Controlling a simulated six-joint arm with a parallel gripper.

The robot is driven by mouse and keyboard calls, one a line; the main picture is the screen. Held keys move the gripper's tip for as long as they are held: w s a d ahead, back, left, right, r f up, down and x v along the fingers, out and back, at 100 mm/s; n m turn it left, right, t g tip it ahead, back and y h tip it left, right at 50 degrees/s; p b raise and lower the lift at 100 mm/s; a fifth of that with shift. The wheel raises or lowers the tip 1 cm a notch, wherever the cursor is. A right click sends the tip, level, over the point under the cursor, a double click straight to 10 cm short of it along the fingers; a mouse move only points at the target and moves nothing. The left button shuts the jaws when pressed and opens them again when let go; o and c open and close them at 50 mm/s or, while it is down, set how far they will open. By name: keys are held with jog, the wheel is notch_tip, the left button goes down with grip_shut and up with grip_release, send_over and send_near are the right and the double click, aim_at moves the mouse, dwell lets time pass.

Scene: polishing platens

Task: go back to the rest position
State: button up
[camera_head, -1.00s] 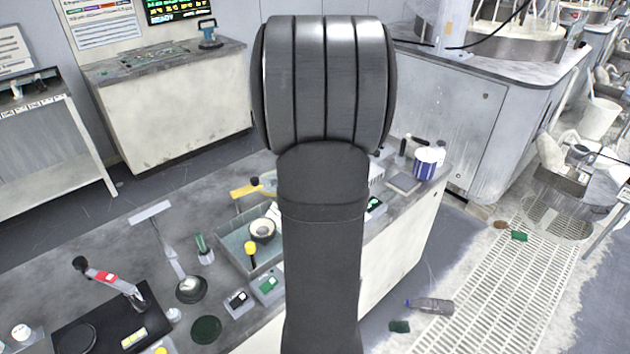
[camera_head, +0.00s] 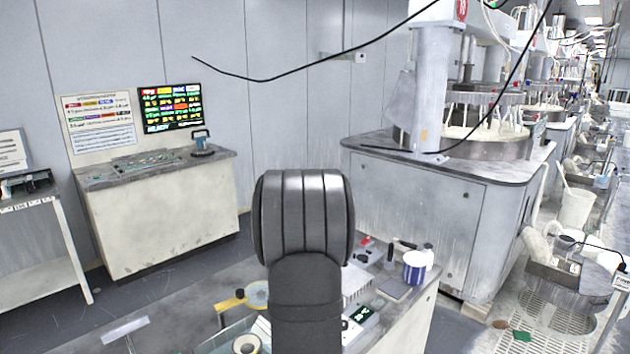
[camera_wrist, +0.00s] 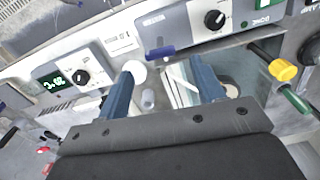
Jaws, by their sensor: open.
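My gripper (camera_wrist: 163,72) shows in the wrist view as two blue fingers standing wide apart with nothing held between them. Beneath the fingers are the bench and a grey instrument with a black knob (camera_wrist: 214,20). In the head view my dark ribbed arm rises in the lower middle and hides part of the bench; the fingers do not show there.
The bench (camera_head: 190,300) carries a blue-and-white striped tub (camera_head: 415,268), a yellow-handled tool (camera_head: 230,302) and a digital readout (camera_head: 362,314). In the wrist view a readout box (camera_wrist: 55,82) and a yellow-capped tool (camera_wrist: 283,71) flank the gripper. A polishing machine (camera_head: 420,200) stands behind, right.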

jog(key=shift+f, duration=2.25)
